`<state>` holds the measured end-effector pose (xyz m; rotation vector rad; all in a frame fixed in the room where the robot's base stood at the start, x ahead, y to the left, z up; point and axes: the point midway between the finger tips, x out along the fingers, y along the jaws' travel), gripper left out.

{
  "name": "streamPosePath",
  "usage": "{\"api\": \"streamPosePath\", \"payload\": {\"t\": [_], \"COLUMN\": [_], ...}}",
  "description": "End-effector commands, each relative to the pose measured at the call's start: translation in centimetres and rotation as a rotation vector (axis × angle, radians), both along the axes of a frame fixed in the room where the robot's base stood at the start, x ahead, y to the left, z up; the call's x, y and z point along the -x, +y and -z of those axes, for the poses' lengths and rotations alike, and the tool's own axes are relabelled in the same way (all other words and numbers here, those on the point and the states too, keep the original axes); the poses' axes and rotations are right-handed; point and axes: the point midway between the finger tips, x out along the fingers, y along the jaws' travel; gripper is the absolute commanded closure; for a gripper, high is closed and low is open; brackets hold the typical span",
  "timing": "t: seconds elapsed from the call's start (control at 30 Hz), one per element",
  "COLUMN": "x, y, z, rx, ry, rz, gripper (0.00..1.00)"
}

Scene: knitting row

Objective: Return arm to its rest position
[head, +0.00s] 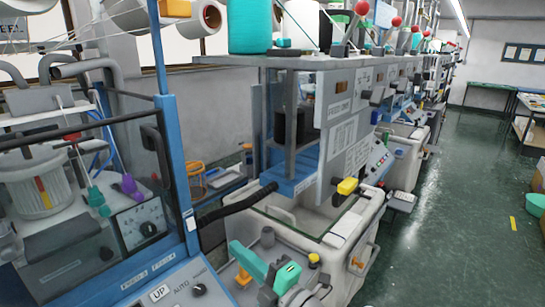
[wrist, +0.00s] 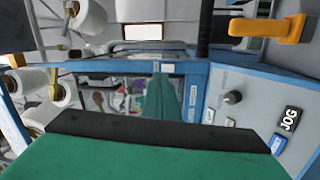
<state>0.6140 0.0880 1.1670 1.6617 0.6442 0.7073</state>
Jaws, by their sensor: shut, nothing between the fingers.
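My gripper (head: 240,252) is green and shows low in the middle of the head view. Its fingers point up and to the left, toward the blue-framed machine (head: 180,150). In the wrist view my gripper (wrist: 163,82) is seen from behind, with a black bar across its green body and the narrow green fingers together ahead of it. It is shut and holds nothing. The fingers appear in front of the blue machine frame (wrist: 130,66); whether they touch it cannot be told. Most of my arm is out of view.
A control panel (head: 165,290) with a knob lies left of my gripper; it also shows in the wrist view (wrist: 245,125). A white-sided machine (head: 340,240) with a yellow-tipped lever (head: 347,186) stands close behind on the right. The green floor aisle (head: 455,220) is mostly clear.

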Motion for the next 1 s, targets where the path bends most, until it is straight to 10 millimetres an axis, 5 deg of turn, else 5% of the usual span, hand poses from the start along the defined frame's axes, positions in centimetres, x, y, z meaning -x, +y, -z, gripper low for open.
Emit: {"api": "streamPosePath", "payload": {"t": [0.27, 0.47, 0.7, 1.0], "x": [0.6, 3.0, 7.6, 15.6], "y": [-1.9, -3.6, -5.7, -7.9], "z": [10.3, 17.2, 24.0, 29.9], "rx": [-0.270, -0.452, -0.642, -0.841], "ry": [0.316, 0.491, 0.638, 0.743], "rz": [0.196, 0.343, 0.508, 0.679], "gripper": [1.00, 1.00, 1.00, 1.00]}}
